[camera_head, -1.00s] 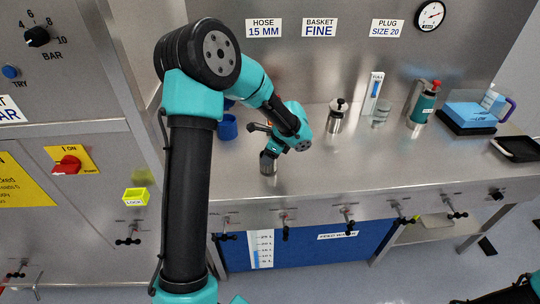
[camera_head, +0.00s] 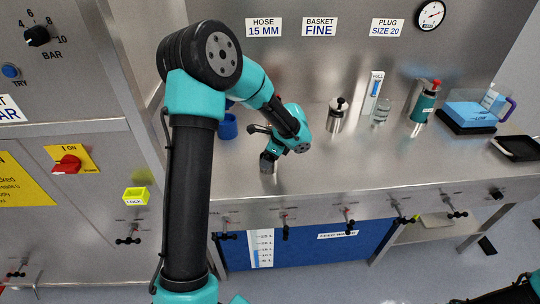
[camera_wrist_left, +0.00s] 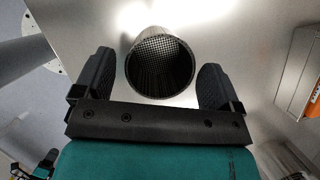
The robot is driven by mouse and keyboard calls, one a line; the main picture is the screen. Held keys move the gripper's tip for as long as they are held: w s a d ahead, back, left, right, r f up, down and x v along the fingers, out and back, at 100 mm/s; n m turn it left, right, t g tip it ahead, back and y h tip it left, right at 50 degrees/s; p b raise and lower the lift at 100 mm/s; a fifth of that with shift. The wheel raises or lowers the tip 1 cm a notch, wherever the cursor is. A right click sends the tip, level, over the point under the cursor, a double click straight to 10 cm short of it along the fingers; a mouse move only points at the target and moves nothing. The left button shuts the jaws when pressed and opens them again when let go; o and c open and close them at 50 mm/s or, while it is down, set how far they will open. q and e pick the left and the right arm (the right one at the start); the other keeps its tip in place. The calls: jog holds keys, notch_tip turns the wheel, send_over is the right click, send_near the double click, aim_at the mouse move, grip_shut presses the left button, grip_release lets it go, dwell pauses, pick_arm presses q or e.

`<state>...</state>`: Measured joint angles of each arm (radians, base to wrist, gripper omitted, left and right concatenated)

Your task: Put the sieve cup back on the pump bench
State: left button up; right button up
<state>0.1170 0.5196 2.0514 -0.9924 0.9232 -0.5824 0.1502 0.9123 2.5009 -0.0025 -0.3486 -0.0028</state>
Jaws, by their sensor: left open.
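The sieve cup (camera_wrist_left: 160,64) is a dark metal cylinder with a fine mesh inside. In the left wrist view its round mouth lies between the two fingers of my left gripper (camera_wrist_left: 160,78). The fingers are open, with a visible gap on each side of the cup. In the head view my left gripper (camera_head: 269,161) is low over the pump bench (camera_head: 330,172), near its front edge. The cup is largely hidden there by the gripper. My right gripper is not in view; only a dark part of my right arm shows at the lower right corner.
A blue cup (camera_head: 228,128) stands behind my left wrist. A metal canister (camera_head: 337,114), a glass jar (camera_head: 381,110), a teal bottle (camera_head: 424,103), a blue block on a black tray (camera_head: 468,119) and a black pan (camera_head: 516,148) stand further right. The bench's front middle is clear.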

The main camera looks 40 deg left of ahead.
pick_arm(q)
jog(key=shift+r, duration=0.15)
jog(key=v, duration=1.2)
jog(key=s+d+f+n+g+h, duration=0.1)
jog(key=s+d+f+n+h, duration=0.15)
jog(key=s+d+f, duration=0.4)
jog(key=s+d+f+n+g+h, duration=0.2)
jog(key=s+d+f+n, duration=0.1)
jog(key=s+f, duration=0.5)
jog(key=s+d+f+n+g+h, duration=0.1)
jog(key=s+d+f+n+h, duration=0.15)
jog(key=s+d+f, duration=0.5)
notch_tip(320, 180, down, 13)
jog(key=w+a+n+t+h, duration=0.1)
jog(key=a+n+t, duration=0.1)
jog(key=n+t, duration=0.4)
jog(key=shift+w+a+n, duration=0.25)
jog(key=shift+a+n, duration=0.1)
jog(key=shift+n, duration=0.85)
